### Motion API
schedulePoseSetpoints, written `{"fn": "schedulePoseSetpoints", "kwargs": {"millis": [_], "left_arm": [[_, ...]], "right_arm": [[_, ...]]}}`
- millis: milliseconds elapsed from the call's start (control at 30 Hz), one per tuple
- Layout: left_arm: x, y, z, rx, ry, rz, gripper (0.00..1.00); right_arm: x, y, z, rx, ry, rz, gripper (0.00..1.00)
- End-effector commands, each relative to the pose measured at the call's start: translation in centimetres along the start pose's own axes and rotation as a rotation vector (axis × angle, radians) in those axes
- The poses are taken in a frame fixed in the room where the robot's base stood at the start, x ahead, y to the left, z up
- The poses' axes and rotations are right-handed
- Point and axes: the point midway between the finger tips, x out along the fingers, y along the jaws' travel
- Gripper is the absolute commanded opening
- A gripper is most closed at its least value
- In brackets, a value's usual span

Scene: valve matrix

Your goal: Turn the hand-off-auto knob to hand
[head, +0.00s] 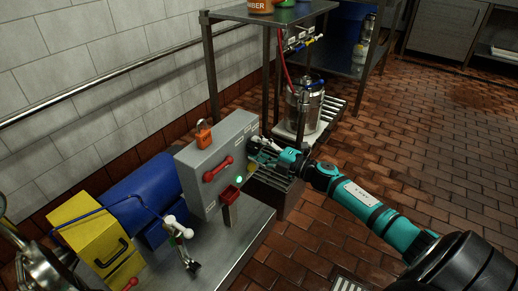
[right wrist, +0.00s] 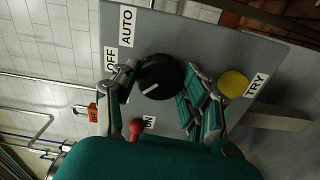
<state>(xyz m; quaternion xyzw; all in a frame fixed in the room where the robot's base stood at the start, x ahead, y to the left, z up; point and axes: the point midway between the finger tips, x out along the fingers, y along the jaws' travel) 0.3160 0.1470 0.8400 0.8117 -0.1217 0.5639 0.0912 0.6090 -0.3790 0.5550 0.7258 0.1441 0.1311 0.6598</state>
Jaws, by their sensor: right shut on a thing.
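The grey control box (head: 222,145) stands on a metal bench. In the right wrist view its face carries a round black knob (right wrist: 160,75) with a short white mark pointing down and left in that view. Labels OFF (right wrist: 111,61) and AUTO (right wrist: 126,26) lie to its left and upper left; I see no readable HAND label. My right gripper (right wrist: 165,88) has its fingers on both sides of the knob and is shut on it. In the head view this gripper (head: 258,150) is at the box's right side and hides the knob. My left gripper is not in view.
A yellow button (right wrist: 233,84) marked TRY is close to one finger. The box has a red handle (head: 218,168), an orange padlock (head: 203,134) and a lit green lamp (head: 239,180). A blue motor (head: 140,200) stands left; open tiled floor lies right.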

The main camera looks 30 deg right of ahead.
Motion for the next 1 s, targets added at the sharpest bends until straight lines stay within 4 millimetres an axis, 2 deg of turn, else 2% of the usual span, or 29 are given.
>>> {"fn": "schedulePoseSetpoints", "kwargs": {"millis": [233, 667, 700, 867, 1000], "left_arm": [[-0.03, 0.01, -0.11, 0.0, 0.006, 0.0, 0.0], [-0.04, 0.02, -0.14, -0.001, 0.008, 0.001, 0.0], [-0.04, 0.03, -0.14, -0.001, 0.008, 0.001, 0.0], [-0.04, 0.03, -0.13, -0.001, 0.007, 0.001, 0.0], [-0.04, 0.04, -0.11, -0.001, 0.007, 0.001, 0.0]], "right_arm": [[-0.01, -0.14, -0.1, -0.061, 0.002, -0.002, 0.12], [-0.02, -0.17, -0.11, -0.07, 0.002, -0.002, 0.12], [-0.02, -0.17, -0.11, -0.07, 0.002, -0.002, 0.46], [-0.01, -0.13, -0.08, -0.07, 0.001, -0.002, 0.67], [-0.01, -0.08, -0.05, -0.07, 0.001, -0.001, 0.68]]}}
